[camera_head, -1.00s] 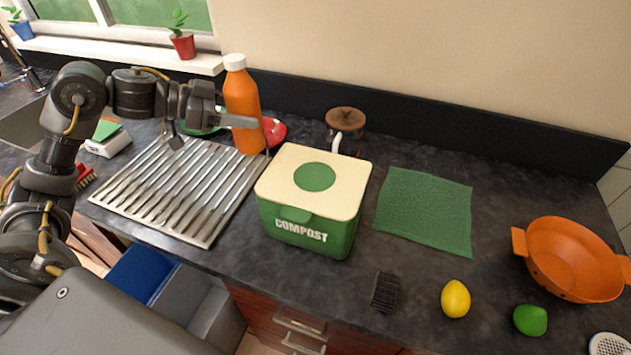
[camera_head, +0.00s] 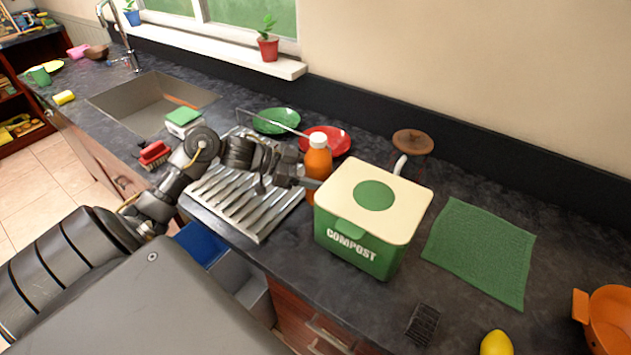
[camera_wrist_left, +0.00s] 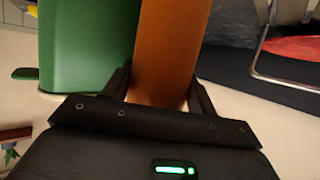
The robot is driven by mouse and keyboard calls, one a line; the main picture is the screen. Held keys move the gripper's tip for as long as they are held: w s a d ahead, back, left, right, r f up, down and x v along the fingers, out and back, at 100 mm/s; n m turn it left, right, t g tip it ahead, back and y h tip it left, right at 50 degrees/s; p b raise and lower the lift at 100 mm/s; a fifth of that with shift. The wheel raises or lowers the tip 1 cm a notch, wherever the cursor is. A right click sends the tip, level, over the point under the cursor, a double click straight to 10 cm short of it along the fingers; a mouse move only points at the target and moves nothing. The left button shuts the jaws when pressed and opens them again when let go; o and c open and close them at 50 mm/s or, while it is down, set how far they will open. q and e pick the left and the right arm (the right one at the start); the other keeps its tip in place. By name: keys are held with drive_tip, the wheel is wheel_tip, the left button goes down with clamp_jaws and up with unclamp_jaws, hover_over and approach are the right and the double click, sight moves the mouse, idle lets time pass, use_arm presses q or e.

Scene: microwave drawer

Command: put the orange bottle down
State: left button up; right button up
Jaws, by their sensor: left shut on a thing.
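The orange bottle (camera_head: 318,160) with a white cap stands upright at the left side of the green compost bin (camera_head: 358,245), over the right edge of the ribbed metal drainer (camera_head: 243,200). My left gripper (camera_head: 309,183) is shut on the bottle. In the left wrist view, the orange bottle (camera_wrist_left: 165,50) fills the gap between the fingers of the left gripper (camera_wrist_left: 160,82), with the green bin (camera_wrist_left: 85,45) close beside it. The bottle's base is hidden, so I cannot tell whether it touches the surface. My right gripper is not in view.
A red plate (camera_head: 326,139) and a green plate (camera_head: 276,120) lie behind the bottle. A green cloth (camera_head: 480,250) lies right of the bin. The sink (camera_head: 150,103) and red brush (camera_head: 154,154) are to the left. Dark counter is bare between bin and cloth.

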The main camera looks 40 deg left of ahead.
use_arm(q)
drive_tip(key=shift+f, duration=1.55)
drive_tip(key=shift+f, duration=0.1)
drive_tip(key=o, duration=0.7)
